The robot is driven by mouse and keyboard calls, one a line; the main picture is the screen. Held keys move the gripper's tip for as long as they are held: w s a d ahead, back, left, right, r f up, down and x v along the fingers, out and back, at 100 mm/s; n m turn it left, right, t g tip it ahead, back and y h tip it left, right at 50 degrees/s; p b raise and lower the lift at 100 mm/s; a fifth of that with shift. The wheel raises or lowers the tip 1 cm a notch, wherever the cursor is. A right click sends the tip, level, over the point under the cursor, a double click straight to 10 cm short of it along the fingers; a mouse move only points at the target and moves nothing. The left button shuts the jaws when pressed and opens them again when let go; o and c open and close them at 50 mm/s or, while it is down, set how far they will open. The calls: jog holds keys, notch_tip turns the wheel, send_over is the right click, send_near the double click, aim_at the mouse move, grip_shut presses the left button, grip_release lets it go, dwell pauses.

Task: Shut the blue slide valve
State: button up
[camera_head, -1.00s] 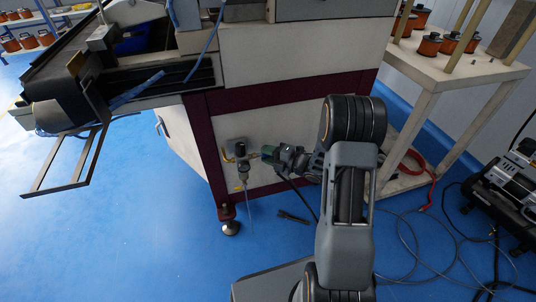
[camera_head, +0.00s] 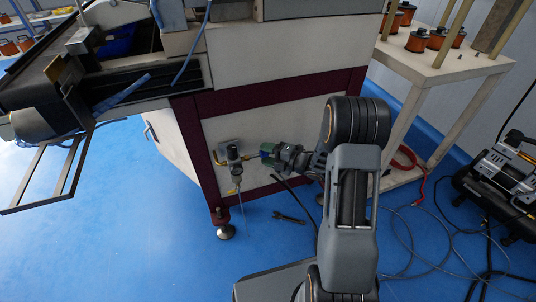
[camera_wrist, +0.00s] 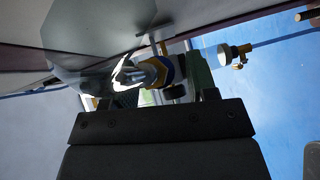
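The air regulator unit (camera_head: 233,153), with a brass pipe (camera_head: 250,157), is mounted on the machine's lower front panel. In the wrist view a blue ring (camera_wrist: 167,69) shows on shiny fittings ahead of my gripper; I take it to be part of the blue slide valve. In the head view the valve is too small to tell apart. My gripper (camera_head: 266,151) is just right of the regulator, close to the pipe. In the wrist view my gripper (camera_wrist: 152,98) has its fingers apart, with the fittings showing between and beyond them. Contact cannot be told.
The machine's maroon frame (camera_head: 280,93) stands close behind. A table (camera_head: 440,66) with orange coils is at the right. A compressor (camera_head: 505,170), loose cables and a red hose lie on the right floor. A black tool (camera_head: 289,217) lies on the blue floor.

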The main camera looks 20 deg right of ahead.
jog(key=shift+o, duration=0.2)
jog(key=p+v, duration=0.3)
jog(key=v, duration=1)
jog(key=shift+s+d, duration=0.25)
jog(key=shift+s, duration=0.05)
jog(key=w+d+r+m+t+h+p, duration=0.1)
jog(key=w+r+m+h+p, duration=0.4)
jog(key=r, duration=0.4)
jog(key=w+d+r+m+t+h+p, duration=0.15)
jog(key=r+h+p, duration=0.25)
jog(key=r+p, duration=0.4)
jog(key=s+a+r+m+g+h+p, duration=0.1)
jog(key=s+r+m+g+h+p, duration=0.2)
jog(key=r+m+h+p, duration=0.9)
jog(key=s+a+r+m+g+y+p, duration=0.3)
jog(key=s+a+r+m+y, duration=0.1)
jog(key=s+r, duration=0.4)
jog(key=s+a+r+m+g+y+p, duration=0.3)
jog(key=s+a+r+m+y, duration=0.1)
jog(key=s+a+r, duration=0.3)
jog(key=shift+s+r+g+p, duration=0.4)
jog(key=shift+s+r, duration=0.1)
jog(key=shift+s, duration=0.55)
